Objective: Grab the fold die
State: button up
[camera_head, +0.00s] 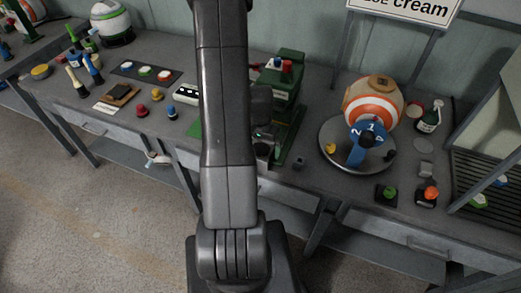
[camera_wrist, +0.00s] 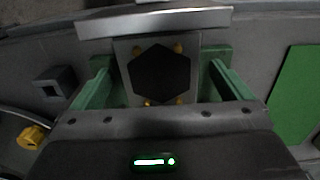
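I cannot tell for certain which part is the fold die. In the wrist view a grey block with a black hexagonal face (camera_wrist: 160,75) and yellow studs at its corners lies straight ahead, under a pale metal bar. My gripper (camera_wrist: 158,68) appears open, its two green fingers on either side of this block. Contact cannot be made out. In the head view a metal part (camera_head: 263,150) sits at the front of the green press (camera_head: 287,78). My arm hides most of the gripper there.
A small dark block with a square opening (camera_wrist: 55,82) is at the left of the wrist view, near a yellow piece (camera_wrist: 33,136). A green mat (camera_wrist: 297,95) lies at the right.

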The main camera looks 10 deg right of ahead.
jog(key=c, duration=1.2)
jog(key=shift+r, duration=0.1)
